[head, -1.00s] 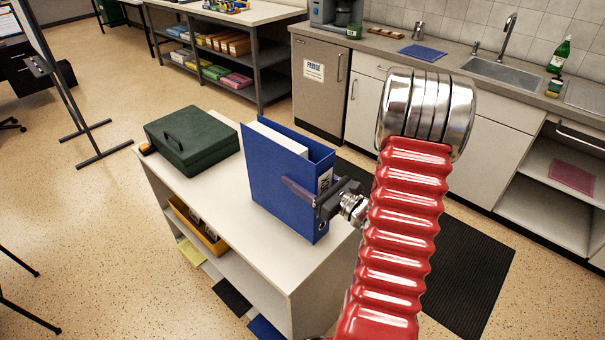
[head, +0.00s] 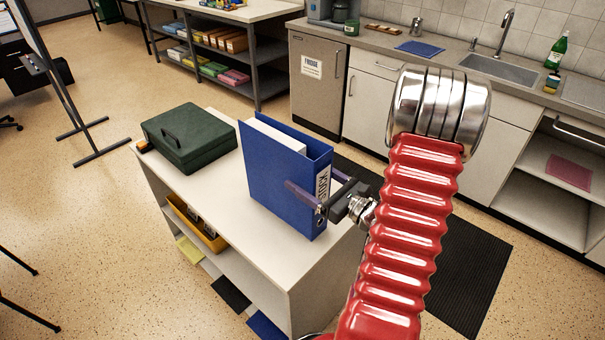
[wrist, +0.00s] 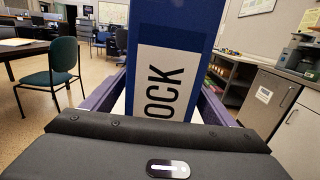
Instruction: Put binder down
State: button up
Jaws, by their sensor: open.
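The blue binder (head: 270,185) stands upright on the white top of a low shelf unit (head: 236,228), with white paper showing inside. Its labelled spine faces my gripper (head: 314,191). My gripper is open, with one finger on each side of the binder near the spine. I cannot tell whether either finger touches the binder.
A dark green cash box (head: 190,138) stands behind the binder to the left on the same top. A yellow tray (head: 197,224) sits on the shelf below. A counter with a sink (head: 508,70) and a fridge (head: 318,85) lie beyond, past a dark floor mat (head: 460,270).

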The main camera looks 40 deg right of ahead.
aim_at(323, 187)
jog(key=s, duration=0.3)
jog(key=s+d, duration=0.1)
jog(key=s, duration=0.4)
jog(key=shift+s+d+f, duration=0.2)
jog(key=shift+s+f, duration=0.05)
jog(key=shift+s, duration=0.15)
jog(key=shift+s, duration=0.1)
dwell(0.5)
